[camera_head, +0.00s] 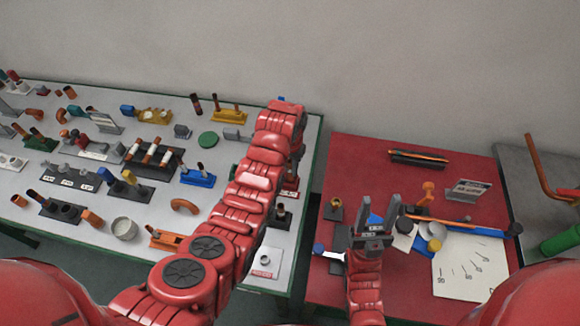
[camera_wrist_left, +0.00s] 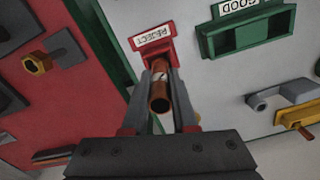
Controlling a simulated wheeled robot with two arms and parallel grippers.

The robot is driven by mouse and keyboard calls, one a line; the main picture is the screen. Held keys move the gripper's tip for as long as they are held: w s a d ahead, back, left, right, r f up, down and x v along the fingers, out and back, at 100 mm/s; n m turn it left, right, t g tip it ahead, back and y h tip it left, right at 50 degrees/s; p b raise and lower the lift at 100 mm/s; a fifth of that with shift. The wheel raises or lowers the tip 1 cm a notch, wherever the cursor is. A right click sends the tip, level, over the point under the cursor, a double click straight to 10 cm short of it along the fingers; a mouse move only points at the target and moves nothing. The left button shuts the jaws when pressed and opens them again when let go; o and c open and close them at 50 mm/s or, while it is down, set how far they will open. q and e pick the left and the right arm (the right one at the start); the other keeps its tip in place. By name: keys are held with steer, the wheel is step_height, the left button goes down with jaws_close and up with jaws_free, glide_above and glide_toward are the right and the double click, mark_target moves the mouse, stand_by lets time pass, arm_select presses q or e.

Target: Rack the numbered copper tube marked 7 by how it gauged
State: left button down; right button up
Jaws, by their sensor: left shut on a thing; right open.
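My left gripper (camera_wrist_left: 160,82) is shut on a copper tube (camera_wrist_left: 161,98) with a pale mark on its side; the number cannot be read. The tube's open end faces the wrist camera, and its far end is at the red rack labelled REJECT (camera_wrist_left: 159,48). I cannot tell whether it sits in the rack. The green rack labelled GOOD (camera_wrist_left: 246,32) is to the right in the wrist view, with no tube visible in it. In the head view, my left arm partly hides the red rack (camera_head: 291,187). My right gripper (camera_head: 376,212) is open over the red table.
The grey table (camera_head: 225,255) at left is crowded with blocks, tube holders and fittings. The red table (camera_head: 330,290) holds a white dial sheet (camera_head: 465,268), a small sign (camera_head: 468,190) and an orange-and-blue bar (camera_head: 465,222). A green cylinder (camera_head: 562,240) lies at far right.

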mark_target(290, 162)
arm_select(q)
steer(key=shift+f+b, duration=0.9)
steer(key=shift+f, duration=0.5)
steer(key=c, duration=0.6)
jaws_free()
steer(key=shift+r, duration=0.25)
steer(key=shift+w+r+b, duration=0.1)
steer(key=shift+r+b, duration=0.5)
steer(key=shift+r, duration=0.35)
step_height(290, 162, up, 5)
steer(key=p, duration=0.2)
steer(key=shift+p, duration=0.3)
step_height(290, 162, up, 10)
steer(key=p, duration=1)
